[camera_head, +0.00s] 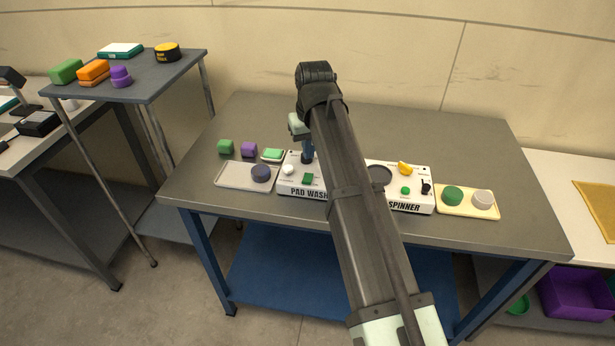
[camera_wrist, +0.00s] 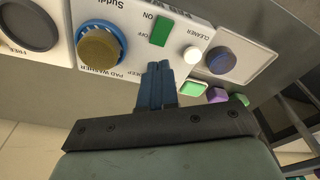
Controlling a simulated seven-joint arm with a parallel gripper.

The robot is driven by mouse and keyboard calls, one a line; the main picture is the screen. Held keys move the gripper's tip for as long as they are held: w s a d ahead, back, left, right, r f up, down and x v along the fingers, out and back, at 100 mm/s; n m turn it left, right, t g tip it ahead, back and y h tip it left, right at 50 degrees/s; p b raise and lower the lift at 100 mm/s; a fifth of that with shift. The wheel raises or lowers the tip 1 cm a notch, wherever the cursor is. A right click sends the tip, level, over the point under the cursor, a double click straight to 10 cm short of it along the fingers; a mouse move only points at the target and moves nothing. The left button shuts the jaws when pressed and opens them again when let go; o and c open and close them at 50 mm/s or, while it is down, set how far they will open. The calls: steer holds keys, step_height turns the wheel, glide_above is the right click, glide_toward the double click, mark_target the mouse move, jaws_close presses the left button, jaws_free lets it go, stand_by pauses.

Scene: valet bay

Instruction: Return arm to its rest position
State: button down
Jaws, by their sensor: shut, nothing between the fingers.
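My gripper (camera_head: 307,158) hangs above the white pad washer (camera_head: 294,187) in the head view, with my arm stretched over the table. In the wrist view its blue fingers (camera_wrist: 159,82) are together with nothing between them. A yellow-brown round pad (camera_wrist: 101,48) sits on the washer's blue-edged round spot. My arm hides this pad and part of the washer in the head view.
The grey table (camera_head: 450,135) also holds the spinner (camera_head: 415,203), partly behind my arm, a pale tray (camera_head: 228,177) with a dark disc (camera_head: 261,173), and a yellow tray (camera_head: 467,211) with two discs. Small blocks stand behind the pale tray. A higher side shelf (camera_head: 150,78) is left.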

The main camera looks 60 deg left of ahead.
steer(key=shift+r, duration=0.55)
